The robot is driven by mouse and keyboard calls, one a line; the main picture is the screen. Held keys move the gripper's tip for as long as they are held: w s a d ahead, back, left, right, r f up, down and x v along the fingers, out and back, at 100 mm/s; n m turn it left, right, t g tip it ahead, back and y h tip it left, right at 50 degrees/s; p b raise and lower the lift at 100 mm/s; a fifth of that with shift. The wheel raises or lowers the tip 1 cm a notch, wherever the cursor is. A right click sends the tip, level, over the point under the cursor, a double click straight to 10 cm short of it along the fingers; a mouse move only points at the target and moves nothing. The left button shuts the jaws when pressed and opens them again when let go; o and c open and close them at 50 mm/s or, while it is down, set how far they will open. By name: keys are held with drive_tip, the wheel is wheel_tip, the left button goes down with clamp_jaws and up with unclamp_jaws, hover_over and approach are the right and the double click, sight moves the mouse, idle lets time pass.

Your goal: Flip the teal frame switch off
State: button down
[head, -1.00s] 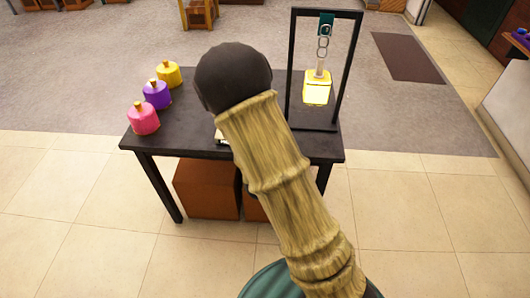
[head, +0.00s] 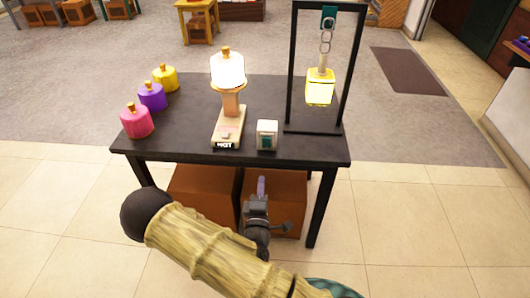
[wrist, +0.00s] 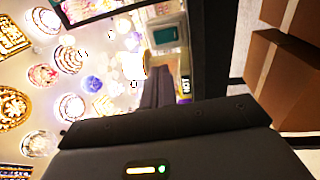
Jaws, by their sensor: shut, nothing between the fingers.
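The switch is a small white box with a teal square frame (head: 267,136) on the front edge of the black table. It also shows in the wrist view as a pale box with a teal panel (wrist: 166,36), near the top. Whether its rocker is on or off is too small to tell. My gripper (head: 261,186) is shut and empty, in front of the table, just below the table's front edge and below the switch. Its shut fingers (wrist: 156,88) show in the middle of the wrist view. It is apart from the switch.
The black table (head: 185,125) carries a lit lamp on a wooden stand (head: 229,105), left of the switch. A black frame (head: 291,60) with a glowing yellow hanging lamp (head: 320,88) stands right. Pink, purple and yellow pots stand left. Brown boxes (head: 205,190) sit underneath.

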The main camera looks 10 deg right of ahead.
sight(266, 141)
drive_tip(key=shift+w+r, duration=0.1)
drive_tip(key=p+x, duration=0.1)
drive_tip(key=x, duration=1.3)
drive_tip(key=shift+w+a+r+p, duration=0.2)
drive_tip(key=shift+a+p, duration=0.1)
drive_tip(key=shift+p, duration=0.25)
drive_tip(key=shift+d, duration=0.35)
drive_tip(key=shift+s, duration=0.1)
